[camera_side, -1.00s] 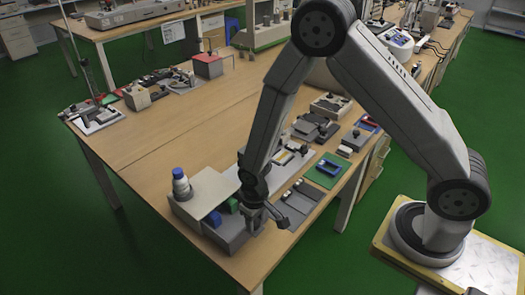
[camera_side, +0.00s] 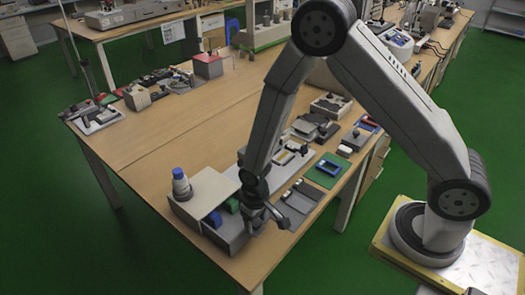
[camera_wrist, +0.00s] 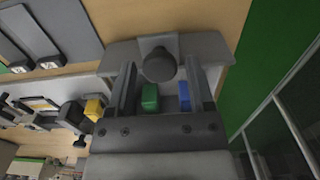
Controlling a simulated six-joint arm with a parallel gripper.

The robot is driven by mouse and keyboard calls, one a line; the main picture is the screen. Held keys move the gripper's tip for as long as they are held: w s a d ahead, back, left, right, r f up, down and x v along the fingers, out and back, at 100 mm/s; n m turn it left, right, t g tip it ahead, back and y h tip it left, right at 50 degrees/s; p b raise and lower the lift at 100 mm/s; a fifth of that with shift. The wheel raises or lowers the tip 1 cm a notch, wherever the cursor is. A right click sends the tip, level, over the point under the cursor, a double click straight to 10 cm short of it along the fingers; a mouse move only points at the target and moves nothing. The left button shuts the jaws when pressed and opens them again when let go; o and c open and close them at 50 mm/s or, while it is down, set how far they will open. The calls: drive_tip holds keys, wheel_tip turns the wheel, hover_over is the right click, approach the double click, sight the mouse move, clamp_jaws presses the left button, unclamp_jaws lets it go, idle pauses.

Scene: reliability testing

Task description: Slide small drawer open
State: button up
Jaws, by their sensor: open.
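The small grey drawer (camera_side: 232,240) is pulled out of its cabinet (camera_side: 207,187) near the table's front corner. A blue block (camera_side: 215,219) and a green block (camera_side: 232,205) lie inside it. In the wrist view, the drawer front (camera_wrist: 205,46) has a dark round knob (camera_wrist: 158,66). My gripper (camera_wrist: 162,70) is open, with one finger on each side of the knob and visible gaps between. The green block (camera_wrist: 149,97) and blue block (camera_wrist: 184,96) show between the fingers. In the side view, my gripper (camera_side: 264,217) is at the drawer's front end and partly hides it.
A grey tray (camera_side: 299,201) lies close to the right of my gripper, with a green board (camera_side: 327,171) beyond. The table (camera_side: 150,160) is bare left of the cabinet. The table edge is close in front of the drawer.

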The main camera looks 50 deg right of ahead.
drive_tip(key=shift+r, duration=0.15)
drive_tip(key=shift+r, duration=2.4)
drive_tip(key=shift+s+d+r, duration=0.1)
drive_tip(key=shift+d+r, duration=0.2)
drive_tip(key=shift+r, duration=0.2)
drive_tip(key=s+d+r+t, duration=0.2)
drive_tip(key=s+d+r, duration=0.5)
drive_tip(key=r, duration=0.4)
drive_tip(key=shift+d+r+t, duration=0.2)
drive_tip(key=shift+t, duration=0.1)
